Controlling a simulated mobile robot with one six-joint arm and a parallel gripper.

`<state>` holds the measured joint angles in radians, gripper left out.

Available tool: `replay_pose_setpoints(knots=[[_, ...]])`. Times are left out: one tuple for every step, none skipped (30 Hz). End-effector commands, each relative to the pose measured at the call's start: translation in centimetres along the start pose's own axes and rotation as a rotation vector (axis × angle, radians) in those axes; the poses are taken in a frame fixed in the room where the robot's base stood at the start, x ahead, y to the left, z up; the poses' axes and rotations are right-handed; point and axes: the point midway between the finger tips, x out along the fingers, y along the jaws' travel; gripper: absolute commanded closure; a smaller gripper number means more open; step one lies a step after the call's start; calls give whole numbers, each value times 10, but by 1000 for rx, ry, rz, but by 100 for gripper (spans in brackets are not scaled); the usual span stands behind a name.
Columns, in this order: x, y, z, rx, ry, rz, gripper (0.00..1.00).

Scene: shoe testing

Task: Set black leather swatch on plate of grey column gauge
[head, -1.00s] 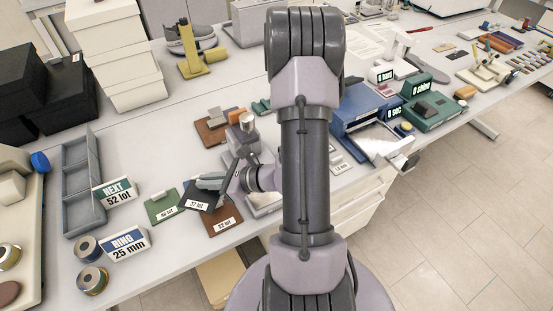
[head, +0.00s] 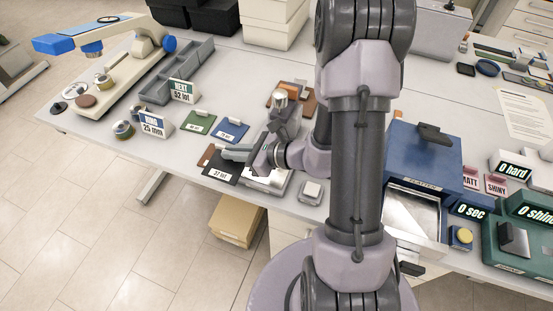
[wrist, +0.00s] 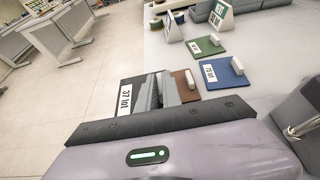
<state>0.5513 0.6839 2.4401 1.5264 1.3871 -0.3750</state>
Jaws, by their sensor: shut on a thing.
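The black leather swatch (head: 219,167) carries a white "37 lot" label. My gripper (head: 230,154) is shut on it at its right side, above the front part of the bench. The swatch also shows in the wrist view (wrist: 127,100), with the fingers (wrist: 157,92) at its edge. What looks like the grey column gauge (head: 280,97) stands just right of the swatch, with a silvery top. Its low grey base (head: 275,184) shows below my wrist, and the arm hides much of its plate. I cannot tell the swatch's exact height.
A brown swatch (head: 206,154) lies partly behind the black one. Green (head: 198,122) and blue (head: 231,129) swatches lie behind. A small pale block (head: 311,191) is right of the gauge. A blue machine (head: 420,165) with an open tray stands further right. The bench's front edge is close.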

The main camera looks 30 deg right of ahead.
Motion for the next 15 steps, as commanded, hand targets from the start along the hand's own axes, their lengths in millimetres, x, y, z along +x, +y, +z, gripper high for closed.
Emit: replay_pose_setpoints(knots=[[-12, -13, -8, 2, 0, -9, 100], [-19, -20, -12, 1, 0, -9, 100], [-29, -30, -18, 1, 1, -9, 100], [-36, -37, -22, 1, 1, -9, 100], [-43, -44, -26, 0, 1, -9, 100], [-51, -52, -31, 0, 1, -7, 100], [-57, -57, -34, 0, 1, -6, 100], [-62, -62, -37, -1, 2, -5, 100], [-67, -67, -40, 0, 1, -4, 100], [-70, -70, -41, 0, 0, -3, 100], [-72, -72, -42, 0, 0, -3, 100], [-74, -74, -44, 1, 1, -1, 100], [-74, -74, -47, 2, 1, -1, 100], [-73, -74, -51, 2, 1, 0, 100], [-70, -74, -58, 2, 1, 1, 100]])
